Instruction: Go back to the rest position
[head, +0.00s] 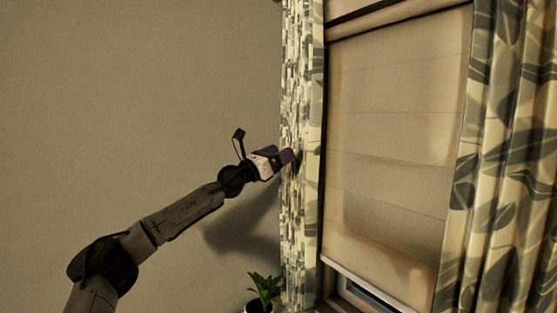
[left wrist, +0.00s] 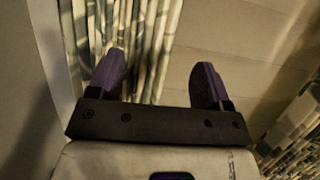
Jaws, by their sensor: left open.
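My left arm reaches up from the lower left in the head view. The curtain (left wrist: 150,35) hangs beyond the left finger and the gap. I cannot tell whether the gripper touches the curtain. My right gripper is not in either view.
A beige blind (head: 395,130) covers most of the window, with a gap at the bottom. A second patterned curtain (head: 515,150) hangs at the right. A potted plant (head: 264,288) stands below the left curtain. The wall (head: 130,90) at the left is bare.

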